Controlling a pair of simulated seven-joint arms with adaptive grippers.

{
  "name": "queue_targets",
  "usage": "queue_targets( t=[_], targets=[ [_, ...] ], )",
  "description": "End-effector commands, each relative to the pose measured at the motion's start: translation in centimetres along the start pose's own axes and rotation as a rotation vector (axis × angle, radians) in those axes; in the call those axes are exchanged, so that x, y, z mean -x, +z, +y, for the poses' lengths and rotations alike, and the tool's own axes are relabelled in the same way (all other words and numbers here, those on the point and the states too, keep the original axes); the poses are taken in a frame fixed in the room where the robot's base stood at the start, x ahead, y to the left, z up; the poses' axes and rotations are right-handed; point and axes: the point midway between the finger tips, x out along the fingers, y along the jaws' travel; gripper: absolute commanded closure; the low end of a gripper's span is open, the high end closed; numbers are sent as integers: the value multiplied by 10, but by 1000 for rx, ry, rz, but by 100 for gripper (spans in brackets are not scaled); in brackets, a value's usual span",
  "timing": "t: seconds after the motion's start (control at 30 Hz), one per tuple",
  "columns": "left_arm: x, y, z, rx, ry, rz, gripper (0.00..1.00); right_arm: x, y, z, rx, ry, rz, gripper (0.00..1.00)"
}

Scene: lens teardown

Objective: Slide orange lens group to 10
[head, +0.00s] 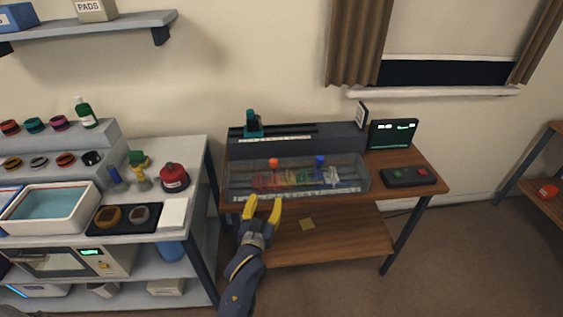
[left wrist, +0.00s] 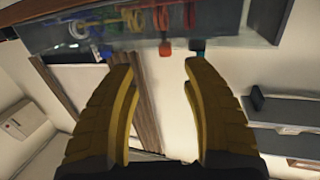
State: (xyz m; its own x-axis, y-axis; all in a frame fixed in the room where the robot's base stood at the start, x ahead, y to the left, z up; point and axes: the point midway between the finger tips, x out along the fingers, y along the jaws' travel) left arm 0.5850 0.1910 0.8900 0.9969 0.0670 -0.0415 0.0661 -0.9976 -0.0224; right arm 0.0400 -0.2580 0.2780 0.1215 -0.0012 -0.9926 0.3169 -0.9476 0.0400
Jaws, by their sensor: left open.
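The orange lens group has an orange knob (head: 273,162) standing above the left part of a clear-walled bench (head: 353,184). Colored translucent lens pieces show inside the bench; their exact borders blur together. A white scale strip (head: 290,197) runs along its front, with marks too small to read. My left gripper (head: 263,206) is open and empty, at the bench's front left, below the orange knob in the picture and apart from it. In the left wrist view the orange knob (left wrist: 165,48) lies just beyond the gap between the yellow fingers (left wrist: 160,68). My right gripper is not in view.
A blue knob (head: 319,160) stands right of the orange one. A dark rail with a teal piece (head: 253,125) is behind. A monitor (head: 392,133) and a control box (head: 408,176) with red and green buttons are at right. A workbench with trays (head: 55,212) is left.

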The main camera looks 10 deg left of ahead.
Motion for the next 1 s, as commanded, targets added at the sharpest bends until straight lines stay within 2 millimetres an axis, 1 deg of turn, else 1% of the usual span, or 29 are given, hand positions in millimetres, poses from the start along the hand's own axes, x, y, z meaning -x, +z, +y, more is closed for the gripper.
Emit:
queue_targets(
  t=[0.03,0.1,0.17,0.27,0.37,0.47,1.0],
  targets=[
    [2,-14,-4,2,-9,21,52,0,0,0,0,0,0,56],
    [5,-27,-9,4,-18,41,52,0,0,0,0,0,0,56],
    [6,-34,-11,8,-22,52,52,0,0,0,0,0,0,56],
    [2,-32,-11,18,-25,43,52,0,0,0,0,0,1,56],
    [-6,-32,-11,23,-24,43,52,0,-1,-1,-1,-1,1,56],
    [-20,-33,-11,23,-24,43,52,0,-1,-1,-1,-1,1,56],
    [-117,-37,-14,21,-24,42,52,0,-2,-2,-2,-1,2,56]
  ],
)
